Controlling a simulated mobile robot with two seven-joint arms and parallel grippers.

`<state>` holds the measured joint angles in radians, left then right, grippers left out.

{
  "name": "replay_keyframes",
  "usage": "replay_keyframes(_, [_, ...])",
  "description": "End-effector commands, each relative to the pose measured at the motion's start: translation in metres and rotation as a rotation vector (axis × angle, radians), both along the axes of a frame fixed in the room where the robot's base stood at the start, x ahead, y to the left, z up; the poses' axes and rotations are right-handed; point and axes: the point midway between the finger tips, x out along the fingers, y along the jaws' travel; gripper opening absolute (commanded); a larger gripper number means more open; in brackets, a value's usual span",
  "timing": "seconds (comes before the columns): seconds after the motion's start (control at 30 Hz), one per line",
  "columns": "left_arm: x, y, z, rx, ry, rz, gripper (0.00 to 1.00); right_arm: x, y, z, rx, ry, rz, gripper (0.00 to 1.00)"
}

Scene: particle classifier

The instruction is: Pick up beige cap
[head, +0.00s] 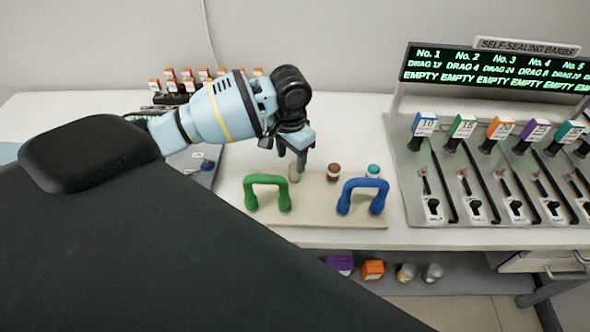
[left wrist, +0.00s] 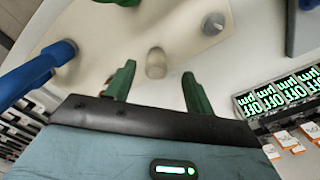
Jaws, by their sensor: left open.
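The beige cap (head: 294,172) stands on the cream board (head: 320,215) at the left end of a row, beside a brown cap (head: 333,175) and a teal cap (head: 373,171). My left gripper (head: 293,160) is over the beige cap and points down at it in the head view. In the left wrist view the beige cap (left wrist: 156,63) lies between the lines of the two green fingers, just ahead of their tips. The left gripper (left wrist: 158,73) is open and empty, with a gap on both sides of the cap. My right gripper is not in view.
A green handle (head: 268,180) and a blue handle (head: 362,184) stand on the board in front of the caps. A dispenser rack (head: 480,210) with levers is at the right. Orange-topped containers (head: 187,84) line the back left. A shelf with several items is below.

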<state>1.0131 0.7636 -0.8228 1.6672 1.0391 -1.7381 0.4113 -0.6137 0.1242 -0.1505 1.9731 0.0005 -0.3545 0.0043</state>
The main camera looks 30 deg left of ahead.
Motion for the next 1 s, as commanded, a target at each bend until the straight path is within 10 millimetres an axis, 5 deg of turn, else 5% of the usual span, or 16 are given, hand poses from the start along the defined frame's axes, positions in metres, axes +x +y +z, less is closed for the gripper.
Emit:
replay_keyframes(0.3, [0.007,-0.005,-0.043,0.001,0.004,-0.001,0.54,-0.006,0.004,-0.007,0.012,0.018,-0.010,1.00])
replay_keyframes(0.63, [0.008,-0.005,-0.048,0.000,0.001,-0.001,0.54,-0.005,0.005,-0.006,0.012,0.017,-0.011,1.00])
replay_keyframes(1.0, [0.008,-0.005,-0.048,0.000,0.001,-0.001,0.12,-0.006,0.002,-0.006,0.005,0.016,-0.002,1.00])
